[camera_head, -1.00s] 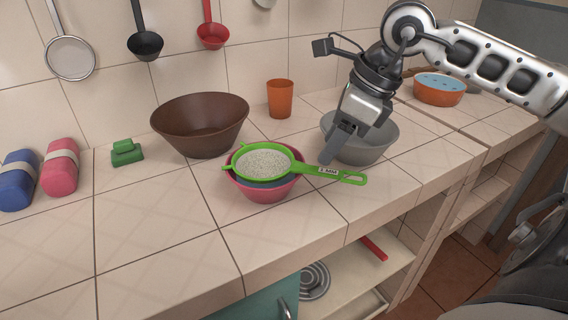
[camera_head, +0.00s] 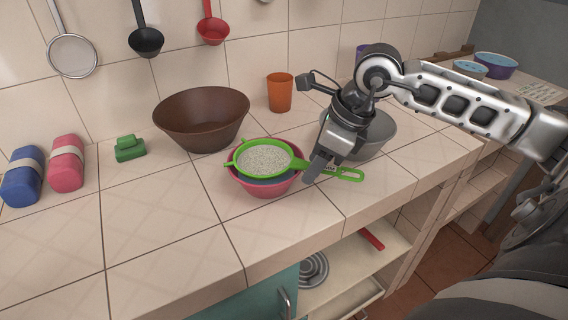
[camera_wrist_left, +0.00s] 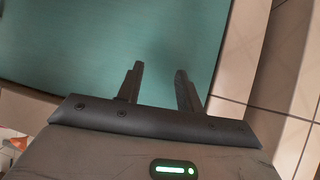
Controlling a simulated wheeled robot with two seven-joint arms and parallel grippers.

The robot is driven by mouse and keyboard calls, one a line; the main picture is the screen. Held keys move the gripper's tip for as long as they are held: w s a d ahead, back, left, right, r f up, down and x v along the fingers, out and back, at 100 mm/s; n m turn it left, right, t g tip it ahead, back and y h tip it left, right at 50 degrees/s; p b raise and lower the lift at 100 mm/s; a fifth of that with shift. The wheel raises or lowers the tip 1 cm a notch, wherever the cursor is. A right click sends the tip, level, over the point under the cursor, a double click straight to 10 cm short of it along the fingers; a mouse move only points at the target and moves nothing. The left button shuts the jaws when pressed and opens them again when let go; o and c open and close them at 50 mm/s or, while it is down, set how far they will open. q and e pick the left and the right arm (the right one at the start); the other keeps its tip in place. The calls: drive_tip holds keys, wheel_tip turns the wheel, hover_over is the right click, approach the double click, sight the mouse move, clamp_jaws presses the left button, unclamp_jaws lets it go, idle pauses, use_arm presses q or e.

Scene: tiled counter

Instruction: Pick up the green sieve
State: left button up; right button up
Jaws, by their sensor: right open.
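The green sieve (camera_head: 264,158) rests on top of the pink bowl (camera_head: 264,187) on the tiled counter. Its mesh sits over the bowl, and its handle (camera_head: 347,174) reaches out to the right. My right gripper (camera_head: 316,172) is open over the handle and hides part of it. I cannot tell whether the fingers touch the handle. My left gripper shows in the left wrist view (camera_wrist_left: 159,84), open and empty in front of a teal panel. It is not in the head view.
A grey bowl (camera_head: 376,136) stands partly behind my right gripper. A brown bowl (camera_head: 201,120) and an orange cup (camera_head: 279,93) stand behind the sieve. A green block (camera_head: 130,149) and blue and pink bundles are at the left. The front left counter is clear.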

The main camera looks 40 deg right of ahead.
drive_tip(key=shift+f+b, duration=0.25)
drive_tip(key=shift+b, duration=0.15)
idle(0.4)
clamp_jaws()
